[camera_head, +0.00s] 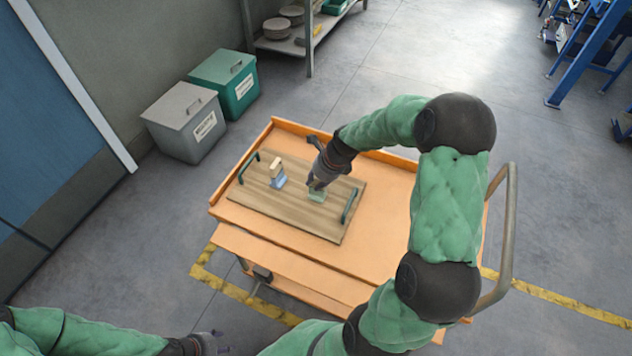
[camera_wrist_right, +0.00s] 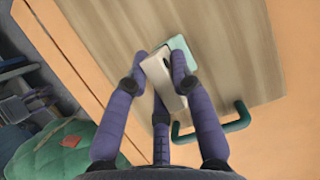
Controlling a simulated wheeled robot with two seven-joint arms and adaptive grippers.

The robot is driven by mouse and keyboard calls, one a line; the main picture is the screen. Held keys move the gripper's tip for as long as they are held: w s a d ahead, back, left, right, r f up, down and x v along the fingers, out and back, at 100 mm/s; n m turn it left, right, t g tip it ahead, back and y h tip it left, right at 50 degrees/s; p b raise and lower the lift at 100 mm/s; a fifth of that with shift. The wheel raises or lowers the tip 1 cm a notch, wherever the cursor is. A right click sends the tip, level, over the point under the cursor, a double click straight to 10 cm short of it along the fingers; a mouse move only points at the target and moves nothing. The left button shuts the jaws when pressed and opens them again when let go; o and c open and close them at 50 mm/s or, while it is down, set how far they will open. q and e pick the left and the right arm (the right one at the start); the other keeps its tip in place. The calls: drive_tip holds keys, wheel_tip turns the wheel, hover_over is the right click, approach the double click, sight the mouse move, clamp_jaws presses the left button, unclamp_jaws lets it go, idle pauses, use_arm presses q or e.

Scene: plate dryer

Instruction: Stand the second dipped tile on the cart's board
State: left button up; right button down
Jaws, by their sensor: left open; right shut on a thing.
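The wooden board (camera_head: 290,218) lies on the orange cart (camera_head: 390,188) and has a dark green handle at each end. A tile with a cream top and blue lower part (camera_head: 278,177) stands upright on the board's left half. My right gripper (camera_head: 318,185) is over the board's right half, shut on a second tile, cream with a pale green end (camera_head: 317,196). In the right wrist view this tile (camera_wrist_right: 158,72) sits between the fingers, its green end towards the board. I cannot tell whether it touches the board. My left gripper (camera_head: 218,346) is open and empty at the bottom edge, away from the cart.
The right-hand board handle (camera_head: 349,205) is close beside my right gripper. A raised rim edges the cart. A grey bin (camera_head: 185,122) and a green bin (camera_head: 226,82) stand on the floor behind left. A shelf with bowls (camera_head: 295,40) is further back.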

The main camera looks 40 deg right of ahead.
drive_tip(key=shift+f, duration=0.1)
drive_tip(key=c, duration=1.1)
unclamp_jaws()
drive_tip(key=shift+o, duration=0.2)
drive_tip(key=p+v, duration=0.4)
drive_tip(key=v, duration=0.8)
drive_tip(key=shift+p, duration=0.4)
